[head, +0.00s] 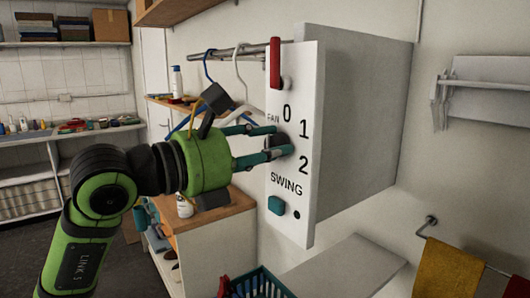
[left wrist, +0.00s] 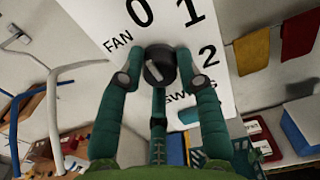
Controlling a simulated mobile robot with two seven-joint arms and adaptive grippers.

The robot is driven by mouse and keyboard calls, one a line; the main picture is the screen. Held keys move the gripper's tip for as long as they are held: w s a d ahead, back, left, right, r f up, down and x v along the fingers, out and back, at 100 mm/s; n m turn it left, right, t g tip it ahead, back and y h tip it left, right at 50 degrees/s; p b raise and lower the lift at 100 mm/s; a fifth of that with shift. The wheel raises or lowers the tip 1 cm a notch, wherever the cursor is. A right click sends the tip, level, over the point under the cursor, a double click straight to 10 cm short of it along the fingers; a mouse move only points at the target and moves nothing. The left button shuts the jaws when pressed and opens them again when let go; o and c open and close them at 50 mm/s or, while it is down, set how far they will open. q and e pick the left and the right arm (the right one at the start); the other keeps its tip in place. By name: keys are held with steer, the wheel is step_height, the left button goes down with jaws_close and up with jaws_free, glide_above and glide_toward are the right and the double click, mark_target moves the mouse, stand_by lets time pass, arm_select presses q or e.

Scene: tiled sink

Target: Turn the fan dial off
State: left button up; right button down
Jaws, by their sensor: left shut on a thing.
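The black round fan dial (left wrist: 160,65) sits on the white control panel (head: 305,215), beside the printed FAN label and the numbers 0, 1 and 2. In the head view the dial (head: 279,147) is partly hidden by my fingers. My left gripper (head: 274,142) reaches in from the left and is shut on the dial. In the left wrist view its teal fingers (left wrist: 158,75) are on either side of the dial. A light mark shows on the dial's face; which number it is set to I cannot tell. My right gripper is not in view.
The panel also bears a red lever (head: 275,62) at the top and a teal SWING button (head: 276,205) below. A rail with hangers (head: 240,75) is behind my left gripper. A teal basket (head: 262,284) and yellow towel (head: 448,270) are lower down.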

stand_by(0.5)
arm_select(q)
steer(key=o, duration=1.2)
steer(key=shift+c, duration=0.2)
steer(key=v, duration=1.2)
steer(key=shift+w, duration=0.1)
